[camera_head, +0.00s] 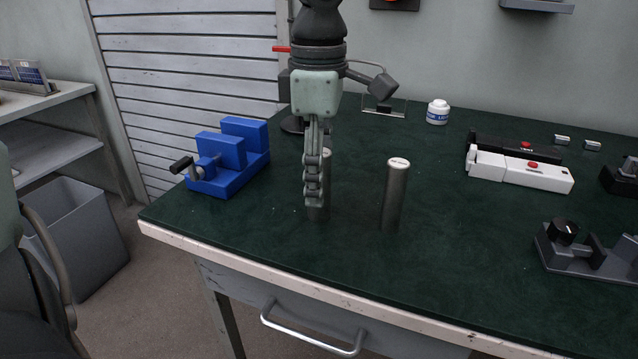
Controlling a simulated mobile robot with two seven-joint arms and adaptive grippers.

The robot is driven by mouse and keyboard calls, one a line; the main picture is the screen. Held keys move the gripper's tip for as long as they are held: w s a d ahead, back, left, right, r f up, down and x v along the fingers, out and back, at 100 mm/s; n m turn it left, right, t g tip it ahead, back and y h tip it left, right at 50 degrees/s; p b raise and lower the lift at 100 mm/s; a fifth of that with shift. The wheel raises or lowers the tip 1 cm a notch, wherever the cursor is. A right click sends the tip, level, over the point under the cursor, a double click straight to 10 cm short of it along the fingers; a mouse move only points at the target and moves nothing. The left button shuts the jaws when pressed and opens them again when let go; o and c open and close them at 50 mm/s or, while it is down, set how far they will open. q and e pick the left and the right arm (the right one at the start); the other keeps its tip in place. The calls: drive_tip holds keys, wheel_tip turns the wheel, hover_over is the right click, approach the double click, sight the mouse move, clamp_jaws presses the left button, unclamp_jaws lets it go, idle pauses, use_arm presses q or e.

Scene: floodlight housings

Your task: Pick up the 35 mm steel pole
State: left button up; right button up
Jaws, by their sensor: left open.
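Two upright steel poles with pale caps stand on the dark green bench top. The left pole (326,182) is partly hidden behind my left gripper, and the right pole (394,198) stands clear. The cap markings are too small to read, so I cannot tell which pole is 35 mm. My left gripper (313,196) points down, seen edge-on, with its fingers overlapping the left pole in the picture. It is open. I cannot tell whether the fingers straddle the pole or touch it. My right gripper is not in view.
A blue vise (229,160) stands to the left. A white jar (437,112) is at the back. Black and white housings (524,172) and a grey fixture with a black knob (575,252) are on the right. The bench front is clear.

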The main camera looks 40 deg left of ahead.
use_arm(q)
drive_tip(key=shift+c, duration=0.6)
clamp_jaws()
